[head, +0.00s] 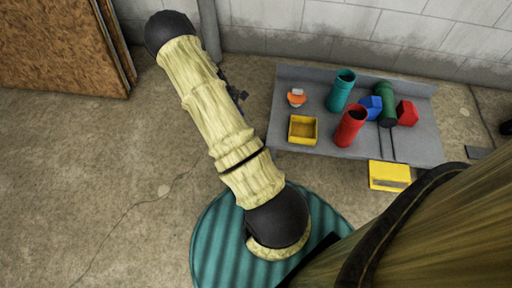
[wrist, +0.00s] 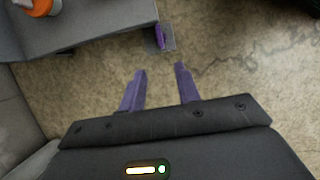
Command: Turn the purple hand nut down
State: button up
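The purple hand nut (wrist: 160,37) appears in the wrist view as a small purple piece at the edge of a grey bench, by a small grey bracket-like plate. My gripper (wrist: 160,74) has two purple fingers standing apart with only floor seen between them. It is open and empty, and in the picture the nut lies just beyond the fingertips, apart from them. In the head view I cannot make out the nut, and my arm hides most of my gripper.
The grey bench (head: 285,112) carries a teal cylinder (head: 341,88), a red cylinder (head: 350,126), a green cylinder (head: 387,108), a blue block (head: 371,106), a red block (head: 407,113), a yellow tray (head: 303,142) and an orange item (head: 296,99). Floor at left is clear.

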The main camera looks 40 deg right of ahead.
jog(key=shift+f, duration=0.1)
jog(key=b+x, duration=0.9)
jog(key=x, duration=0.8)
jog(key=shift+s+d+f, duration=0.1)
jog(key=shift+d+f, duration=0.1)
grip_shut()
